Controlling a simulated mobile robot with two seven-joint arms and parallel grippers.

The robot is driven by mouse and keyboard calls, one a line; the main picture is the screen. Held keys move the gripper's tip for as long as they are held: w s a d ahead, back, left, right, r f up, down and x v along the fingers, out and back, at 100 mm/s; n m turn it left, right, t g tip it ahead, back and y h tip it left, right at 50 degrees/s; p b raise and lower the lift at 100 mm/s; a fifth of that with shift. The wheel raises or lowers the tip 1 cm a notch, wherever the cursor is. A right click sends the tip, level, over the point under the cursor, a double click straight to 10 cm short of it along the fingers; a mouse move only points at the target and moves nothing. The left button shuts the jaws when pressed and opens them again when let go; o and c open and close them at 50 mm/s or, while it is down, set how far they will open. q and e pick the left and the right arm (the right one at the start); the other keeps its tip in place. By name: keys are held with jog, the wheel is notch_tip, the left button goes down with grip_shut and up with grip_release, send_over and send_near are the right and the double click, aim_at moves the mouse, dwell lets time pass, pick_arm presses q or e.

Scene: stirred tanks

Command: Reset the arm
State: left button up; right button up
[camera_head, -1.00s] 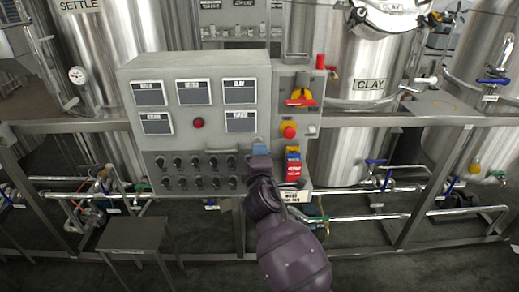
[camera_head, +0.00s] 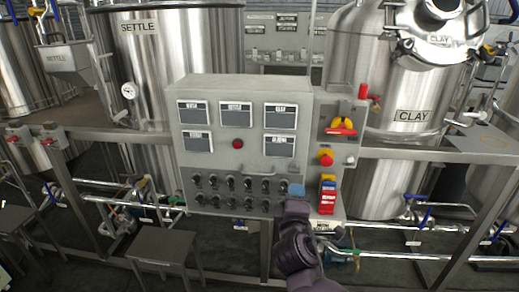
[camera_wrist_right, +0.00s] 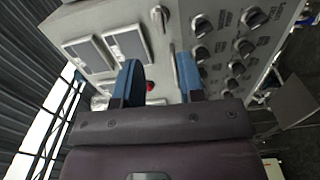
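My right arm comes in from the bottom of the head view. The blue tips of my right gripper (camera_head: 296,190) show in front of the lower right part of the grey control panel (camera_head: 260,160), beside its rows of black knobs. In the right wrist view, the two blue fingers of my right gripper (camera_wrist_right: 160,80) stand apart with nothing between them. Behind them are the panel's knobs, screens and a handle bar. I cannot tell whether a finger touches the panel. My left gripper is not in view.
Steel tanks marked SETTLE (camera_head: 150,60) and CLAY (camera_head: 395,150) stand behind. A small metal table (camera_head: 160,243) stands lower left. Pipes and frame rails run low on both sides.

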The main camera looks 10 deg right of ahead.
jog(key=s+d+f+m+g+y, duration=0.1)
jog(key=s+d+f+m+g, duration=0.1)
jog(key=s+f, duration=0.6)
jog(key=s+d+f+m+g+y, duration=0.2)
jog(key=s+d+f+m, duration=0.2)
jog(key=s+f+m, duration=0.3)
jog(key=s+d+f+m+g+y, duration=0.1)
jog(key=s+d+f+m, duration=0.3)
jog(key=s+f, duration=0.6)
jog(key=s+g, duration=0.1)
jog(key=s, duration=0.1)
jog(key=shift+s+f+m+y, duration=0.25)
jog(key=shift+s+m+y, duration=0.05)
jog(key=shift+s+y, duration=0.1)
